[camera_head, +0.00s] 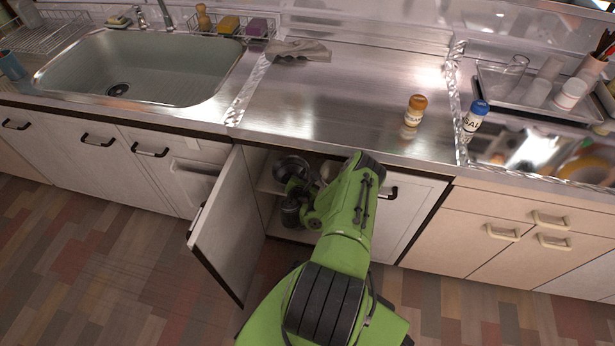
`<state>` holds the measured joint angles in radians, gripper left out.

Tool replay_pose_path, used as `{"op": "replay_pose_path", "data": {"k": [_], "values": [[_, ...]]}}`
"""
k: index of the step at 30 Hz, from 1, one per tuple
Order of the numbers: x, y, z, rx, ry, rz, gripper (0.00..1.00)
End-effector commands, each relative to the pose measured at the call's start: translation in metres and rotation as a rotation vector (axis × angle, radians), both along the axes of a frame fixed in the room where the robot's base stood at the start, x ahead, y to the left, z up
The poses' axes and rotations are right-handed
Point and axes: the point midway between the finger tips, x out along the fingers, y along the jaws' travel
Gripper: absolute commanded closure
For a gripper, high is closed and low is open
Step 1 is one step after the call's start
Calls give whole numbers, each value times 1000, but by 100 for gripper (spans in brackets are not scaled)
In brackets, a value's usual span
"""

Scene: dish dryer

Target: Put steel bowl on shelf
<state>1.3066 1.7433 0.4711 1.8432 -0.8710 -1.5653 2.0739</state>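The steel bowl (291,166) shows as a round, dark metallic shape inside the open cabinet below the counter, by the shelf (268,184). My gripper (295,187) is inside the cabinet opening, at the near side of the bowl. The fingers are small and dark here, and they overlap the bowl in the picture. I cannot tell whether they are shut on it, or whether the bowl rests on the shelf. My green arm hides the right part of the cabinet.
The cabinet door (231,225) stands open on the left of my arm. A pale rounded item (328,171) shows partly beside my arm in the cabinet. The counter edge (300,150) is above the opening. An orange-capped shaker (415,110) and a blue-capped one (474,118) stand on the counter.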

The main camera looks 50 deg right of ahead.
Motion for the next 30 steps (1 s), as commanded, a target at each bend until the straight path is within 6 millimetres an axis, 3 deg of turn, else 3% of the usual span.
{"op": "replay_pose_path", "data": {"k": [10,16,24,30], "values": [[0,0,4,-1,0,0,65],[-8,26,19,-4,7,12,65],[-34,82,47,-1,6,8,65],[-43,100,52,0,1,0,65]]}}
